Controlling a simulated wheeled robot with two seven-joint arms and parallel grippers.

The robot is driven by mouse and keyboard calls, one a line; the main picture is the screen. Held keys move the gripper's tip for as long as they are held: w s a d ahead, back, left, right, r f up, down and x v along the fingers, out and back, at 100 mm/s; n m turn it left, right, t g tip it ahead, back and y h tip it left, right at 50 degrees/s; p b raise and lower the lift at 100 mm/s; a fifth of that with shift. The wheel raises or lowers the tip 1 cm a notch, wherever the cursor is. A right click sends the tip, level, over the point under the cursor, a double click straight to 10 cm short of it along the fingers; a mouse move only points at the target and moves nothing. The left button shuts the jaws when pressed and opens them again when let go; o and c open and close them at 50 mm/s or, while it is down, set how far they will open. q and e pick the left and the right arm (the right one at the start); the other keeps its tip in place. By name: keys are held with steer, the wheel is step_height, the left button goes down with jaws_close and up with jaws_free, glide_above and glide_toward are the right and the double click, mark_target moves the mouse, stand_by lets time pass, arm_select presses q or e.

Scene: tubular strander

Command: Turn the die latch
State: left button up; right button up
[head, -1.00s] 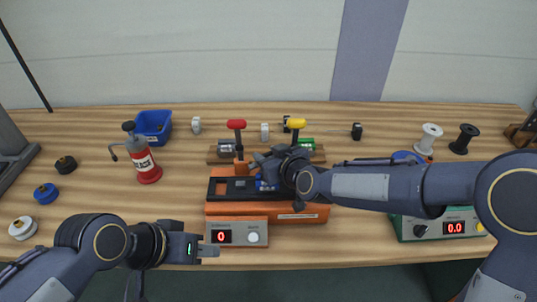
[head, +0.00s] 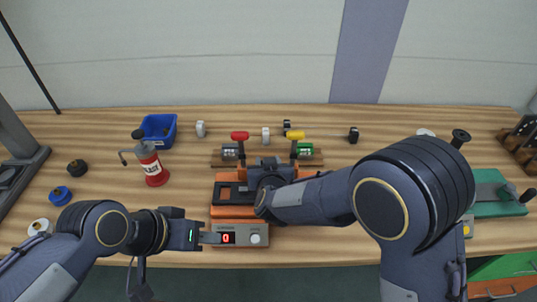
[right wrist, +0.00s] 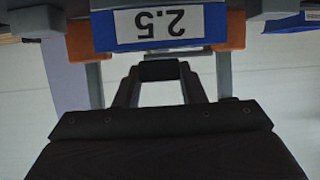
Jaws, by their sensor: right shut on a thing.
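The orange machine (head: 228,211) stands at the middle of the table, with a red 0 display on its front. My right gripper (right wrist: 160,70) reaches down over its right half; my own wrist hides its fingers in the head view. In the right wrist view its fingers close on a small dark piece, which looks like the die latch. Just beyond is a blue block with an upside-down 2.5 label (right wrist: 160,24), between orange parts. The latch's angle is not clear. My left gripper (head: 212,238) is at the machine's front left, beside the display; its finger gap is not clear.
A green device (head: 495,199) is at the right. Table is bare between bottle and machine.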

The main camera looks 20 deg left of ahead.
steer(key=shift+m+h+p, duration=0.45)
steer(key=shift+m+h, duration=0.05)
steer(key=shift+h, duration=0.1)
steer(key=o, duration=0.7)
steer(key=shift+t, duration=0.3)
steer(key=b+v, duration=0.1)
steer(key=v, duration=0.7)
